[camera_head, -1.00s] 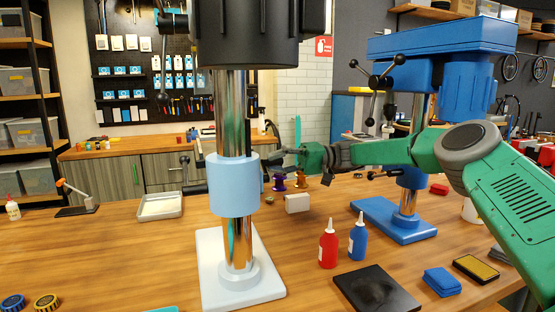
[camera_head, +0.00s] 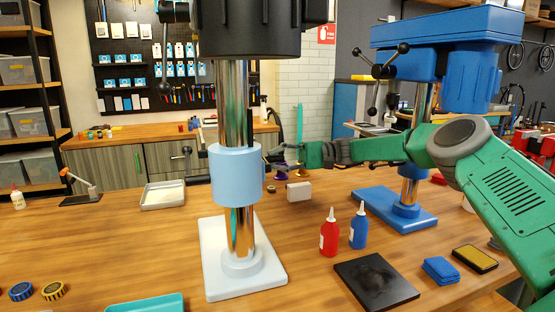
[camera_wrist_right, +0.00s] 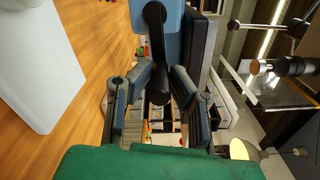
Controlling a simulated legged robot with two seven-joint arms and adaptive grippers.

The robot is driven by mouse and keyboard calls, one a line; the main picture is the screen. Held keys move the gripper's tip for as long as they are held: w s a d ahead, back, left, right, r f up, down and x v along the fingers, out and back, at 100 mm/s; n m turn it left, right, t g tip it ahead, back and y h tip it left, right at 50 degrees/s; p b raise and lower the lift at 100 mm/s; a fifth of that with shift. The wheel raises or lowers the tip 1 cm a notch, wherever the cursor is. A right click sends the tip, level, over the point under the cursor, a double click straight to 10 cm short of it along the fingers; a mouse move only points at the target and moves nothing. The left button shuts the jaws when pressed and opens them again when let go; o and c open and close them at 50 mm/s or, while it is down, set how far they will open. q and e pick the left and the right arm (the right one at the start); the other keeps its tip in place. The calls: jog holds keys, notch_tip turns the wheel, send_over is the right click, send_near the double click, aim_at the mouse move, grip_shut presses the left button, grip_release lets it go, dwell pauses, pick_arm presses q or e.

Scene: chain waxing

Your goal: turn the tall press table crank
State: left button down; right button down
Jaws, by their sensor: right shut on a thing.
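The tall press stands left of centre in the head view, with a pale base (camera_head: 220,285), a chrome column (camera_head: 231,105) and a light blue collar (camera_head: 236,176) partway up. Its dark crank shows in the right wrist view as a black arm and handle (camera_wrist_right: 156,60) on the light blue part. My right gripper (camera_wrist_right: 160,85) has its fingers on both sides of the handle and is shut on it. In the head view the right gripper (camera_head: 282,158) is just right of the collar, where the crank is small and hard to make out. My left gripper is not in view.
A blue press (camera_head: 405,206) stands at the right behind my right arm. Red (camera_head: 329,238) and blue (camera_head: 359,230) bottles, a black mat (camera_head: 376,284) and a teal tray (camera_head: 145,304) lie nearer. A metal tray (camera_head: 163,196) is at left.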

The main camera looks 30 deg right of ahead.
jog(key=shift+w, duration=0.1)
jog(key=c, duration=1.6)
grip_release()
jog(key=shift+o, duration=0.6)
jog(key=shift+w+a+f, duration=0.1)
jog(key=shift+w+a, duration=0.1)
jog(key=shift+s, duration=0.1)
jog(key=shift+s+d, duration=0.1)
jog(key=shift+d, duration=0.3)
jog(key=v, duration=0.6)
jog(key=shift+d, duration=0.45)
jog(key=shift+f, duration=0.1)
